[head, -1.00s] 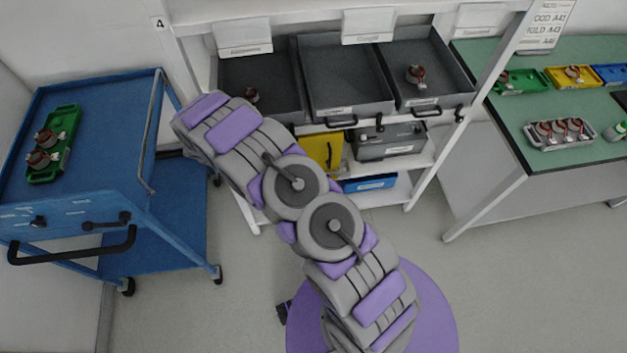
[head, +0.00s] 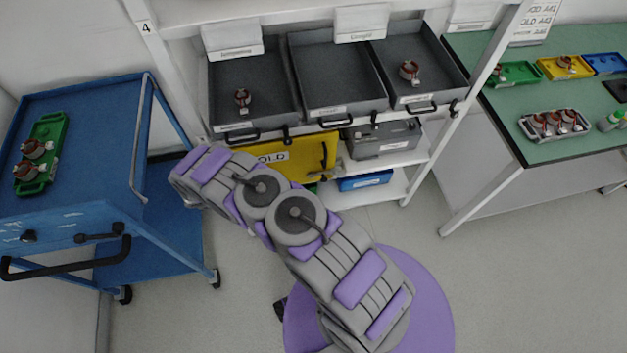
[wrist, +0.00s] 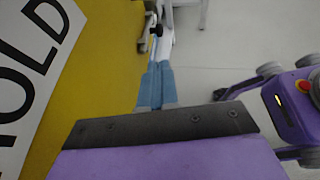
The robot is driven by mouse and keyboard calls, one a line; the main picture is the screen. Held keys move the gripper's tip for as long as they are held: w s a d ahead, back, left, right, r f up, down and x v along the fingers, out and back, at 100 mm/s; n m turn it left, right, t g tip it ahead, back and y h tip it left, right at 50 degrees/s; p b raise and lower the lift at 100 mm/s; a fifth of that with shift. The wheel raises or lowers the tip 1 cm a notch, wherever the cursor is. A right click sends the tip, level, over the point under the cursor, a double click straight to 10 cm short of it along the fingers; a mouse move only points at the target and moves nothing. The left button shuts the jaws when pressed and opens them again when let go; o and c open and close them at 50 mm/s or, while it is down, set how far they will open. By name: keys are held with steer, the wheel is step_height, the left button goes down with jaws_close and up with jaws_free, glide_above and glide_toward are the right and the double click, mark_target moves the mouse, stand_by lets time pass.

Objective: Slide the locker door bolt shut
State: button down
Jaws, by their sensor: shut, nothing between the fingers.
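The yellow locker door (head: 318,152) stands under the shelf trays in the head view, with my arm across its lower left part. In the wrist view the yellow panel (wrist: 105,60) with its white HOLD label (wrist: 35,60) fills the left side. My gripper (wrist: 155,70) is shut and empty, its blue fingers together beside the panel's right edge. A small black knob (wrist: 157,31) shows just beyond the fingertips; I cannot tell whether it belongs to the bolt.
Grey trays (head: 335,110) sit on the shelf above the door. A dark grey case (head: 383,140) and a blue box (head: 365,181) are to its right. A blue cart (head: 85,150) stands at left, a green-topped bench (head: 500,110) at right. The floor between is clear.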

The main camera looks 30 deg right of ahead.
steer(key=b, duration=0.4)
glide_toward(323, 179)
steer(key=x, duration=0.6)
steer(key=shift+f, duration=0.5)
steer(key=shift+w+d, duration=0.1)
steer(key=shift+d, duration=0.05)
steer(key=shift+s+d+p, duration=0.25)
steer(key=shift+d+p, duration=0.5)
steer(key=shift+p, duration=0.1)
steer(key=shift+s+d+p, duration=0.2)
steer(key=shift+d+p, duration=0.55)
steer(key=shift+p, duration=0.1)
